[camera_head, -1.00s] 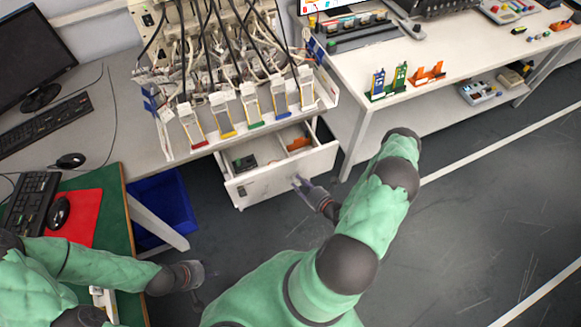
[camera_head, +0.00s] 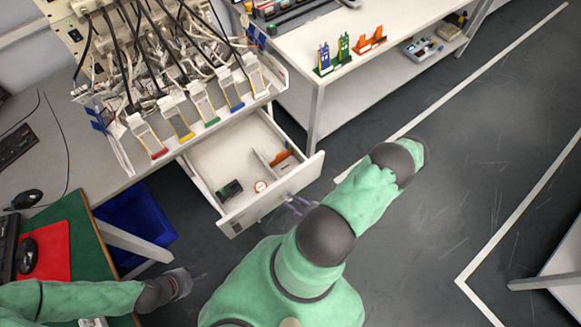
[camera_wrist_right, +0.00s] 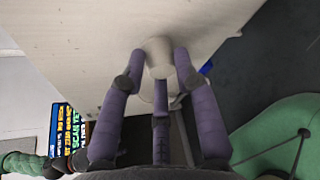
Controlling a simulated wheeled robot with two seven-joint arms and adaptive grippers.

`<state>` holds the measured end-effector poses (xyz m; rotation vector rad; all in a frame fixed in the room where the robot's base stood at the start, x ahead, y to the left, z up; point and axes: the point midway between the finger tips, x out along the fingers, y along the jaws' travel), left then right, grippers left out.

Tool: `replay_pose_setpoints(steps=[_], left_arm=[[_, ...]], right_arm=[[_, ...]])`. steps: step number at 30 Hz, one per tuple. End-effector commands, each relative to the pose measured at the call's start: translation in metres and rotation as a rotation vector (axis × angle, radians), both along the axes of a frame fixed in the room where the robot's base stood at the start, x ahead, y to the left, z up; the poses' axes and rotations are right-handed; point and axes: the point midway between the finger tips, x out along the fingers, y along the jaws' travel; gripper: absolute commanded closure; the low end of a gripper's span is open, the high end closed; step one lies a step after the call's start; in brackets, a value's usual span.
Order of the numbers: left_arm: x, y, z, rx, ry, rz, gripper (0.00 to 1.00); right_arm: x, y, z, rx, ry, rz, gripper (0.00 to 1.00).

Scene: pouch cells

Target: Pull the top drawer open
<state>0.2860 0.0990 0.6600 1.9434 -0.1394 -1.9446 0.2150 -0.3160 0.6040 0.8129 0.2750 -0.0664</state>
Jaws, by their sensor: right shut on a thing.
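The white top drawer (camera_head: 305,180) stands well out from under the bench, and its inside shows from above. My right gripper (camera_head: 297,204) is at the drawer's front panel, partly hidden behind my own arm. In the right wrist view, the fingers of my right gripper (camera_wrist_right: 160,80) close around a pale round knob (camera_wrist_right: 158,52) on the white drawer front (camera_wrist_right: 95,35). My left gripper (camera_head: 200,279) hangs low at the left, away from the drawer; its fingers are too small and dark to read.
Inside the drawer lie a dark box-like item (camera_head: 231,189), a small red-and-white round item (camera_head: 260,186) and an orange piece (camera_head: 280,158) by a divider. A blue bin (camera_head: 135,225) stands left of the drawer. The floor (camera_head: 430,200) at right is clear.

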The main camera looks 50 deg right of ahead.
Motion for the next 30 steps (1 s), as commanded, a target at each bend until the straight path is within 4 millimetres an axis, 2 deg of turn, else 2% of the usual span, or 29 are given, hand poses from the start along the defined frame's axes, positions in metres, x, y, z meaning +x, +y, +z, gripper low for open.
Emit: replay_pose_setpoints(steps=[9, 10, 12, 23, 30], left_arm=[[0.0, 0.0, -0.001, 0.0, 0.0, 0.0, 0.6], [0.0, 0.0, -0.001, 0.0, 0.0, 0.0, 0.6], [0.0, 0.0, -0.001, 0.0, 0.0, 0.0, 0.6], [0.0, 0.0, 0.0, 0.0, 0.0, 0.0, 0.6], [0.0, 0.0, 0.0, 0.0, 0.0, 0.0, 0.6]], right_arm=[[-0.001, -0.002, -0.004, -0.003, 0.011, 0.0, 1.0], [-0.001, -0.002, -0.004, -0.003, 0.011, 0.0, 0.63], [-0.001, -0.002, -0.004, -0.003, 0.011, -0.001, 0.47], [-0.002, -0.001, -0.001, -0.001, 0.005, 0.0, 0.47], [-0.023, -0.003, 0.005, -0.002, 0.005, -0.005, 0.47]])
